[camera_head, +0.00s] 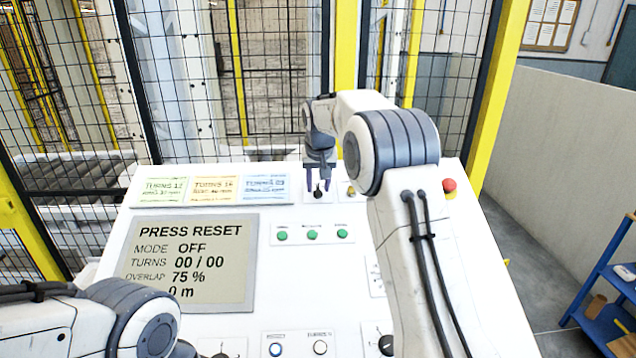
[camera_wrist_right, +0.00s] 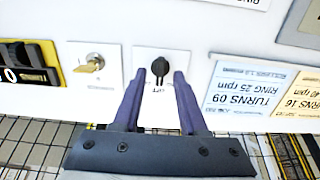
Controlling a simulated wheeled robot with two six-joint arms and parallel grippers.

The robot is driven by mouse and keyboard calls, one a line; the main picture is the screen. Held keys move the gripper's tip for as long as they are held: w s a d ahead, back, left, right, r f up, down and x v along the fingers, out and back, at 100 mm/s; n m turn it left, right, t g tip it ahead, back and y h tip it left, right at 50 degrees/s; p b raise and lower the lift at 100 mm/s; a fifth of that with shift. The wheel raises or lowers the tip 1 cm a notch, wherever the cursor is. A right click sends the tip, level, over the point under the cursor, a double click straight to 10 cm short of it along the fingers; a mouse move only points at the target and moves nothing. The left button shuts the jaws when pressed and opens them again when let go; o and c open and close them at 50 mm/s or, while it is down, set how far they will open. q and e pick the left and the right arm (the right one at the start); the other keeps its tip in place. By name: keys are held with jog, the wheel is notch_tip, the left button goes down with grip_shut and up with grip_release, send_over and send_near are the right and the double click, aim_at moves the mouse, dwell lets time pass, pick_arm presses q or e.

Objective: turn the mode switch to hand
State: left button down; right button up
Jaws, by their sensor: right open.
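A black rotary knob (camera_head: 318,191) sits on a small white plate at the back of the sloped panel. In the right wrist view the knob (camera_wrist_right: 160,67) is between my open right fingertips, apart from both. Its upside-down label looks like "LIFT", so I cannot confirm it is the mode switch. My right gripper (camera_head: 318,186) points down at this knob and is empty. Another black knob (camera_head: 386,344) at the panel's front is partly hidden by my right arm. The screen (camera_head: 187,263) reads PRESS RESET and MODE OFF. My left gripper is out of view.
A key switch (camera_wrist_right: 95,63) and a black counter (camera_wrist_right: 28,75) are beside the knob. Coloured cards (camera_head: 213,190) lie left of it. Several green buttons (camera_head: 312,235) are in front. A red button (camera_head: 449,186) is at the right edge. A mesh fence stands behind.

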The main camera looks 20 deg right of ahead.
jog(key=shift+w+f, duration=0.1)
jog(key=shift+f, duration=0.25)
grip_shut()
jog(key=shift+r, duration=0.1)
jog(key=n+p, duration=0.1)
jog(key=n, duration=0.2)
jog(key=shift+n+p, duration=0.3)
jog(key=shift+n, duration=0.1)
jog(key=n+p, duration=0.1)
jog(key=n, duration=0.3)
jog(key=shift+a+n, duration=0.1)
jog(key=shift+n, duration=0.3)
jog(key=shift+w+n, duration=0.1)
jog(key=shift+n, duration=0.2)
